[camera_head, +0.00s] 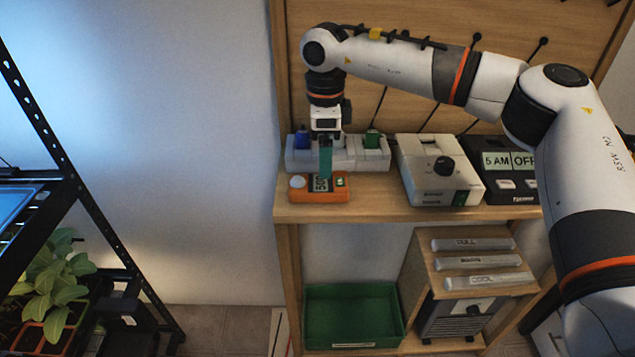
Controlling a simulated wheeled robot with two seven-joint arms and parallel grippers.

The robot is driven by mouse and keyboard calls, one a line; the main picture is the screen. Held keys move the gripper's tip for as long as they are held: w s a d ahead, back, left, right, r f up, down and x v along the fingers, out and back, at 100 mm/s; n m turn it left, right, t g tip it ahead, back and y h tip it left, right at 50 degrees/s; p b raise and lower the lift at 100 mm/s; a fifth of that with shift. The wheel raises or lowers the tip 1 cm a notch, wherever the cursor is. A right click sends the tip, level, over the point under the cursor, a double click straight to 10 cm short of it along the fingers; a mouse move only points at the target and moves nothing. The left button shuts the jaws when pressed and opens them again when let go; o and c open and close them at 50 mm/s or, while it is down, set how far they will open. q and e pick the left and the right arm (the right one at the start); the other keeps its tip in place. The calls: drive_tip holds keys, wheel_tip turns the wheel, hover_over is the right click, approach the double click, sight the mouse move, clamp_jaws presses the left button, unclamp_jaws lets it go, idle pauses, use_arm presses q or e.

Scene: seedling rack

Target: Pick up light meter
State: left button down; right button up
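The light meter (337,194) is an orange box with a display reading about 500 and a white dome at its left end. It lies on the wooden shelf in front of the power strip. My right gripper (326,150) comes in from the right and points down over the meter. A teal upright piece below the gripper body overlaps the meter's display in the picture. I cannot tell whether the fingers are open or shut, or whether they touch the meter. My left gripper is not in view.
The white power strip (352,158) with a blue plug (302,139) and a green plug (372,138) stands behind the meter. A white dial box (434,178) and a black timer (510,190) stand to the right. A green bin (352,312) sits below. A plant rack stands left.

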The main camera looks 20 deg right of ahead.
sight(319, 183)
drive_tip(key=f, duration=0.3)
drive_tip(key=shift+w+f, duration=0.2)
drive_tip(key=shift+f, duration=0.35)
drive_tip(key=f, duration=0.1)
drive_tip(key=f+p, duration=0.1)
drive_tip(key=f, duration=0.2)
drive_tip(key=shift+w+a+f+p, duration=0.15)
drive_tip(key=shift+w+a+p, duration=0.1)
drive_tip(key=shift+a+p, duration=0.15)
drive_tip(key=shift+f, duration=0.25)
drive_tip(key=shift+c, duration=0.7)
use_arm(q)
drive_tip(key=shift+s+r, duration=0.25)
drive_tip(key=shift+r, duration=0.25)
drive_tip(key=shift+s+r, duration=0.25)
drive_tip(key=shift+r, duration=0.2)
use_arm(e)
drive_tip(key=c, duration=1.1)
